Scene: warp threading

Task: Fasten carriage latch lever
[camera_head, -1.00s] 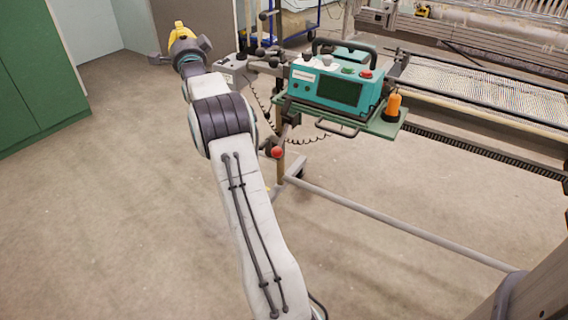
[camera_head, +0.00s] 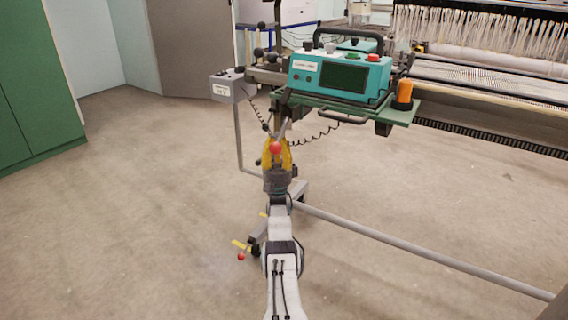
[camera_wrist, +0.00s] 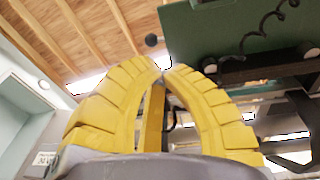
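A lever with a red ball knob (camera_head: 275,148) hangs below the green shelf of the carriage, slanting down toward the camera. I take it as the latch lever. My yellow gripper (camera_head: 276,145) points upward right at the knob; in the head view the knob overlaps the fingers. I cannot tell whether they touch. In the wrist view my two fingers (camera_wrist: 164,68) curve toward each other with their tips close together. The red knob does not show there, and no held thing can be made out. A dark ball (camera_wrist: 151,40) shows beyond the tips.
A teal control box (camera_head: 340,78) and an orange spool (camera_head: 404,92) sit on the green shelf (camera_head: 400,114), above my gripper. A grey box (camera_head: 232,88) on a post stands left. A floor rail (camera_head: 420,246) runs right. Floor at left is clear.

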